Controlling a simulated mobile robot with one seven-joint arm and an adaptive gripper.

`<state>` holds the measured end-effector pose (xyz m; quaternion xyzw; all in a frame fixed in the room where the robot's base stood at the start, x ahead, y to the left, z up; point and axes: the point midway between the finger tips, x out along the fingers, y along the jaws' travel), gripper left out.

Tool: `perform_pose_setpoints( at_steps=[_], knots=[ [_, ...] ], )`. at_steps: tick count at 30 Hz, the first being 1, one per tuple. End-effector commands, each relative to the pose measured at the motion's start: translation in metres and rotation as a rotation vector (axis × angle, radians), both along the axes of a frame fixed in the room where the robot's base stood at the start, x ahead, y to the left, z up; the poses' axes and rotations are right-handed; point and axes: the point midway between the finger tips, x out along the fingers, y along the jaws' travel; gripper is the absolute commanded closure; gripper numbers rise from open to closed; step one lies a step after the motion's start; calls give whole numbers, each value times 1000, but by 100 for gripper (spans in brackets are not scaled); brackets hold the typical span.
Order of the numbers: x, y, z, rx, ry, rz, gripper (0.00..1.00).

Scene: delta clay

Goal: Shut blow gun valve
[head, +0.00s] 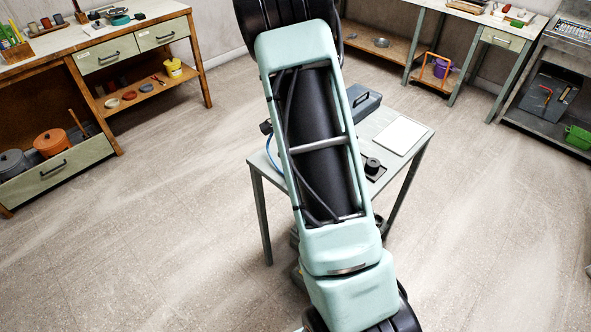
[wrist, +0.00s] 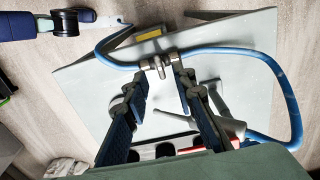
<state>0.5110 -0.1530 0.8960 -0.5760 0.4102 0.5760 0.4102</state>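In the wrist view, a small metal valve (wrist: 158,65) with a short lever sits in line with a blue hose (wrist: 225,50). The hose loops out to the right and back toward a grey gun-shaped tool (wrist: 226,120), which looks like the blow gun and is partly hidden by a finger. My gripper (wrist: 159,78) is open, with its two blue-padded fingers apart and pointing at the valve. The fingertips appear close to either side of it; I cannot tell whether they touch. In the head view my arm hides the valve and gripper; a bit of blue hose (head: 271,152) shows.
The small grey table (head: 408,162) carries a white board (head: 401,135), a dark case (head: 363,101) and a black round object (head: 373,165). A bench (head: 108,52) stands at the left and shelving at the right. The floor around the table is clear.

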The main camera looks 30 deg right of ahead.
Motion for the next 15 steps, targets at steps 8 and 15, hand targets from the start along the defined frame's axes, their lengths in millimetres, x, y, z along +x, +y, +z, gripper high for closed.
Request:
perform_pose_setpoints(
  at_steps=[8, 15],
  knots=[
    [1, 0, 60, -2, -5, 1, 76],
    [1, 0, 84, -1, -3, 0, 76]
  ],
)
